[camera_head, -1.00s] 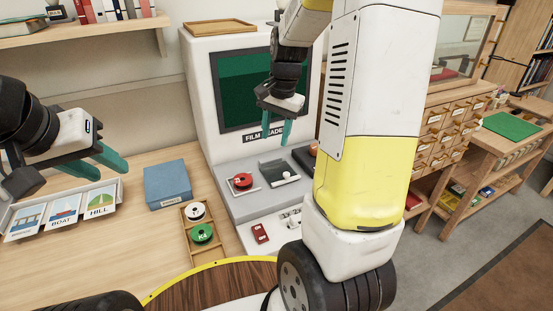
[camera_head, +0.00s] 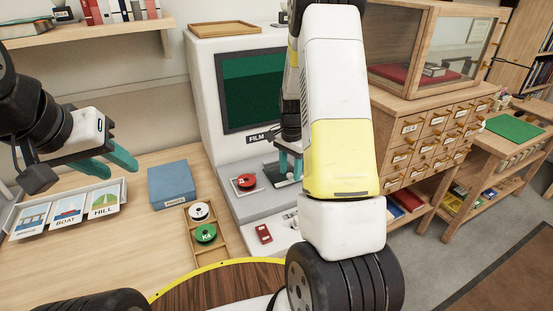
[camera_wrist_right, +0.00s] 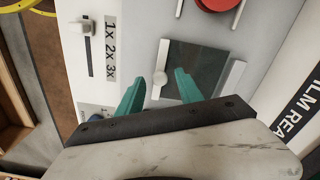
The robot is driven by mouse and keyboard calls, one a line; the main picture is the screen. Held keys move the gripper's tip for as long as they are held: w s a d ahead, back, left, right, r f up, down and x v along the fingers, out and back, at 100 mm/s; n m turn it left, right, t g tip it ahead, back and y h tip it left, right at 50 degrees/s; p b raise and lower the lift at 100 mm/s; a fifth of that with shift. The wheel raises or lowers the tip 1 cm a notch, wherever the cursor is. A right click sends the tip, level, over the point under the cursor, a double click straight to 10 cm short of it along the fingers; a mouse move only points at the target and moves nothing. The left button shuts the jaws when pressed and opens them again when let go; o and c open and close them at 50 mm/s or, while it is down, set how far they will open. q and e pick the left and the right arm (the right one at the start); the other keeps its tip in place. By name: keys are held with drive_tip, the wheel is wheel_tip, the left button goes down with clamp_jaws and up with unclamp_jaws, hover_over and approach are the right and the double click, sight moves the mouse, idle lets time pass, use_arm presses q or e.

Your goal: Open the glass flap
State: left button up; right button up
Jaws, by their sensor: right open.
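The glass flap (camera_wrist_right: 205,62) is a dark square pane lying flat on the film reader's grey deck. Its pale round knob (camera_wrist_right: 160,78) is at one edge. In the head view the flap (camera_head: 270,173) is partly hidden by my right gripper (camera_head: 289,165). In the right wrist view the open teal fingers of my right gripper (camera_wrist_right: 160,82) point at the deck, with the knob between their tips; I cannot tell whether they touch it. My left gripper (camera_head: 120,170) hangs, open and empty, above the picture cards at the left.
The film reader's screen (camera_head: 250,90) stands behind the deck. A red reel (camera_head: 244,181) is left of the flap, and a slider (camera_wrist_right: 84,30) is on the deck. A wooden tray (camera_head: 221,240) with two reels and a blue box (camera_head: 171,184) lie on the table.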

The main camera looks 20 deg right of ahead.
drive_tip(key=shift+f, duration=0.2)
clamp_jaws()
idle(1.3)
